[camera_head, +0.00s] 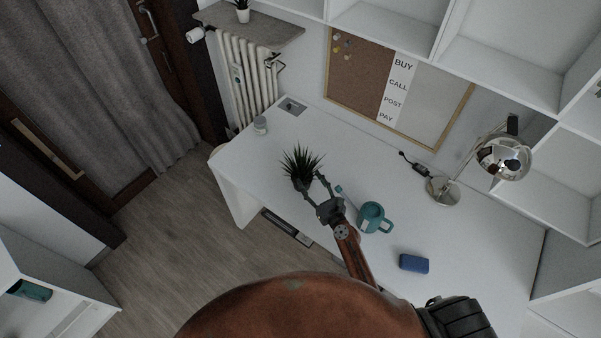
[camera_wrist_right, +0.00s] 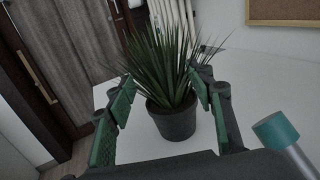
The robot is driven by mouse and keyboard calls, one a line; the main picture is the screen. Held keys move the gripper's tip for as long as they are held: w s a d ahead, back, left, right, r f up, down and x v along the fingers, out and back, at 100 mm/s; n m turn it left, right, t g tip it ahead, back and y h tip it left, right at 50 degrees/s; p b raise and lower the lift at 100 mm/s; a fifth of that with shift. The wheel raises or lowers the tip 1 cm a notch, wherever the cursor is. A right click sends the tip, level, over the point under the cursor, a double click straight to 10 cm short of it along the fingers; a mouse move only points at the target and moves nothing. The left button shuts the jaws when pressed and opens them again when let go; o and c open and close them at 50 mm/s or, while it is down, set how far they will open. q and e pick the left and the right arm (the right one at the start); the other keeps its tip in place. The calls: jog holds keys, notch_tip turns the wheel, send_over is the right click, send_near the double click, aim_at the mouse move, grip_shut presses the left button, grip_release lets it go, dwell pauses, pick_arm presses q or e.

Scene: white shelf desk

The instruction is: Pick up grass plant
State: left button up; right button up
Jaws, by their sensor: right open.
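The grass plant (camera_head: 300,163) has spiky green leaves and stands upright in a dark grey pot on the white desk. In the right wrist view the plant (camera_wrist_right: 165,68) and its pot (camera_wrist_right: 174,121) are in the middle, between my fingers. My right gripper (camera_head: 308,187) is open, with its fingers on either side of the pot in the head view. In the right wrist view the gripper (camera_wrist_right: 160,105) shows a finger left and right of the plant, with gaps visible beside the pot. Whether a finger touches the leaves I cannot tell. My left gripper is out of view.
A teal mug (camera_head: 371,217) and a teal-ended item (camera_head: 340,190) are right of my right gripper on the desk (camera_head: 300,124). The desk's left edge is near the plant.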

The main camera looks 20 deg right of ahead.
aim_at(305, 170)
jog(key=shift+w+r+m, duration=0.15)
jog(key=shift+w+m, duration=0.15)
jog(key=shift+w, duration=0.25)
jog(key=shift+w+a, duration=0.1)
jog(key=shift+w, duration=0.25)
jog(key=shift+x, duration=0.8)
jog(key=x, duration=0.3)
jog(key=shift+w, duration=0.5)
jog(key=shift+w+a, duration=0.1)
jog(key=c, duration=0.8)
grip_shut()
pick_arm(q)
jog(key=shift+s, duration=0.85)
